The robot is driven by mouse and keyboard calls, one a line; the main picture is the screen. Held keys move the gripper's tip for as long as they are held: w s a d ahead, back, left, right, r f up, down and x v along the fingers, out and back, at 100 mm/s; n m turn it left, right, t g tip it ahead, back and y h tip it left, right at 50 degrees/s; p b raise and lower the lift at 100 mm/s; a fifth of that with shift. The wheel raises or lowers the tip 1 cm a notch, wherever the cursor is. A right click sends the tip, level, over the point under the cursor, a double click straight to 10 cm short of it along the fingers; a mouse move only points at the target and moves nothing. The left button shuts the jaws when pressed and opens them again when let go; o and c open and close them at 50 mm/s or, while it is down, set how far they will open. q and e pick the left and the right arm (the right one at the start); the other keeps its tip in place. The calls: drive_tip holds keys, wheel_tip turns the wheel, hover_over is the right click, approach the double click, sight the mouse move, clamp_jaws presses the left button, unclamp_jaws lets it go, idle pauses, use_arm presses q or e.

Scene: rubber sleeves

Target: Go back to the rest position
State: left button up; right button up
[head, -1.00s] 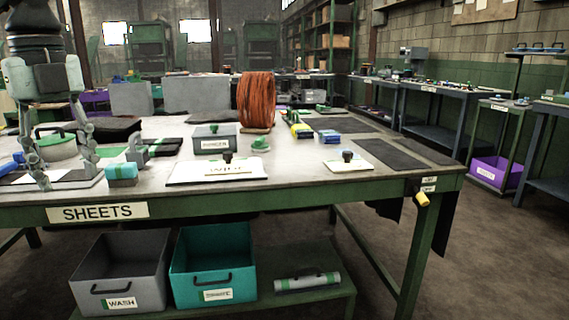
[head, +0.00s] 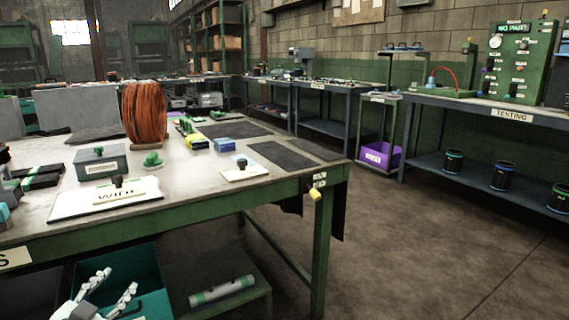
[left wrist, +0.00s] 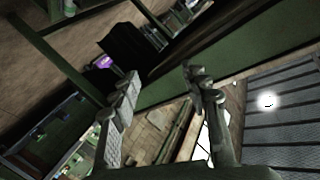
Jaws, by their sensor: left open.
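My left gripper (head: 121,279) shows at the lower left of the head view, below the tabletop edge and in front of the teal bin (head: 150,265). Its two pale fingers are spread apart with nothing between them. In the left wrist view the same gripper (left wrist: 160,73) has its fingers apart and empty, with green table framework beyond them. I cannot tell its exact distance from the bin. My right gripper is in neither view.
The green-framed table (head: 200,210) carries a white board (head: 105,200), a grey box (head: 100,163) and an orange coil (head: 145,115). A grey roll (head: 222,291) lies on the lower shelf. A testing bench (head: 480,110) stands at right. The floor (head: 420,250) between is clear.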

use_arm(q)
drive_tip(key=s+d+f+n+g+y, duration=0.1)
drive_tip(key=s+f+n+g, duration=0.1)
drive_tip(key=s+f+g, duration=0.35)
drive_tip(key=s+d+f+n+g+y, duration=0.1)
drive_tip(key=s+f+n+g+y, duration=0.1)
drive_tip(key=s+f, duration=0.65)
drive_tip(key=s+d+f+g+h+p, duration=0.1)
drive_tip(key=s+d+f+g, duration=0.4)
drive_tip(key=s+f, duration=0.6)
drive_tip(key=d+h, duration=0.1)
drive_tip(key=d, duration=0.1)
drive_tip(key=shift+d+f, duration=0.15)
drive_tip(key=shift+d, duration=0.15)
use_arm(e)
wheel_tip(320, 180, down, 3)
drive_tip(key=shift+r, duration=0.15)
